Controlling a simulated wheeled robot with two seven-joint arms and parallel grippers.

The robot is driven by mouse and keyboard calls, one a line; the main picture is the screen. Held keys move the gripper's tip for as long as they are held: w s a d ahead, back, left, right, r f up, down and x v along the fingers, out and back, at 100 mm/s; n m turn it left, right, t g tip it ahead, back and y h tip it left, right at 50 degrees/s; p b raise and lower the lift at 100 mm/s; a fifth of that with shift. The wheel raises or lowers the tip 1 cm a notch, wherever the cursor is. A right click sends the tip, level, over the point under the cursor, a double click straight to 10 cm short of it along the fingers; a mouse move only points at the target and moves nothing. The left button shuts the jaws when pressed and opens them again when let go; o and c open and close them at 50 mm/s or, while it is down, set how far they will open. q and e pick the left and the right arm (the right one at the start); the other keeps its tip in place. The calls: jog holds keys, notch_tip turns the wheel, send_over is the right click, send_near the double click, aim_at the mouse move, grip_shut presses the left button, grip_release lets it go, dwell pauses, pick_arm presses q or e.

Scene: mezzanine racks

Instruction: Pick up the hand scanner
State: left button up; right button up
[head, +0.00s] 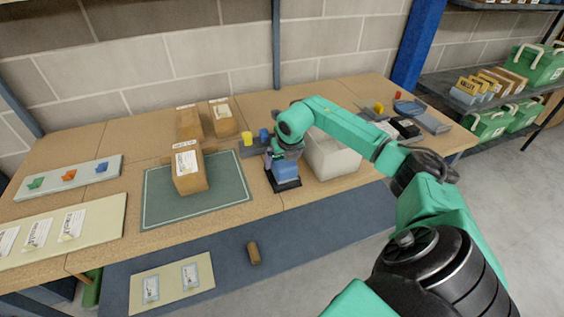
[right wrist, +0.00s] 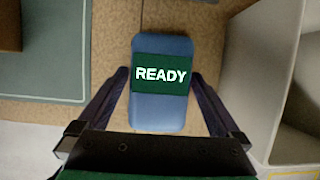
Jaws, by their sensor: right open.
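The hand scanner is a blue block with a dark green screen reading "READY". It fills the middle of the right wrist view (right wrist: 160,110) and shows small in the head view (head: 287,170), by a dark base at the table's front. My right gripper (right wrist: 160,80) is open, with one finger on each side of the scanner. Small gaps seem to show beside it; I cannot tell whether either finger touches. In the head view, my right gripper (head: 284,158) is directly over the scanner and hides its upper part. My left gripper is not in view.
A pale open bin (head: 335,158) stands close to the right of the scanner. A green mat (head: 225,190) with a cardboard box (head: 190,172) lies to the left. More boxes (head: 223,118) stand behind. Trays (head: 425,115) with small items lie at the right end.

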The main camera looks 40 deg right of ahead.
jog(key=shift+f, duration=0.2)
dwell(0.3)
jog(key=c, duration=1.4)
jog(key=shift+c, duration=0.2)
jog(key=shift+r, duration=0.15)
